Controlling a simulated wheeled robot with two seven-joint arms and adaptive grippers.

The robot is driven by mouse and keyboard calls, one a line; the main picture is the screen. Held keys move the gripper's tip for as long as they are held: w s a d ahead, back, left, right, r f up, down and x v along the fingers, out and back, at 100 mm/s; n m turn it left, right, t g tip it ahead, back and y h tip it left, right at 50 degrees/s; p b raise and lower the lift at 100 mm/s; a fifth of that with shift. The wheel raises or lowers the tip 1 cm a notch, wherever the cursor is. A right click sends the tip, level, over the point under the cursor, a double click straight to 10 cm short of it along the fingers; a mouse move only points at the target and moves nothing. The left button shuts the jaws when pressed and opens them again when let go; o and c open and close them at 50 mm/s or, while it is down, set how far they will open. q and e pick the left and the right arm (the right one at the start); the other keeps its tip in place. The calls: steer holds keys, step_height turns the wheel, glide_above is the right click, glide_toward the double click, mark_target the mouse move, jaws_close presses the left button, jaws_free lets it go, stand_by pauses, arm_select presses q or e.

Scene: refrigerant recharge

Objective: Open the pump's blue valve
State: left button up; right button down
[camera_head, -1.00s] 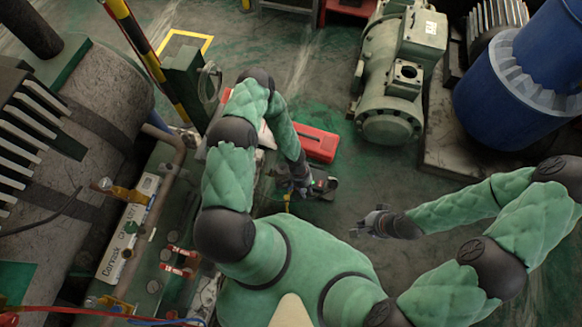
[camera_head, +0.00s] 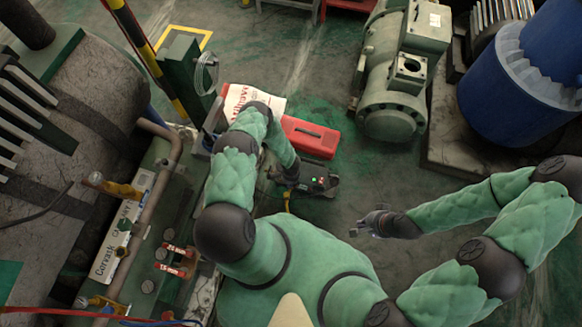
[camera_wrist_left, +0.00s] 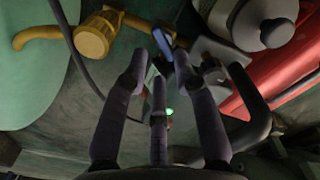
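The blue valve (camera_wrist_left: 162,42) shows as a small blue handle in the left wrist view, between and just beyond my fingertips. Whether they touch it I cannot tell. My left gripper (camera_wrist_left: 160,72) has its dark fingers apart. In the head view my left gripper (camera_head: 283,174) is at the left end of the dark pump (camera_head: 322,183), which has small red and green lights. The blue valve is hidden there. A green light also shows between my fingers in the wrist view. My right gripper (camera_head: 369,222) is open and empty above the floor, right of the pump.
A red case (camera_head: 311,137) lies behind the pump, and a white bag with red lettering (camera_head: 240,97) is behind my left arm. A yellow fitting (camera_wrist_left: 95,34) is left of the blue handle. Pipes and valves stand at left. The floor right of the pump is clear.

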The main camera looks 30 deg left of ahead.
arm_select(q)
steer(key=shift+f+b, duration=1)
steer(key=shift+f, duration=1.1)
jaws_close()
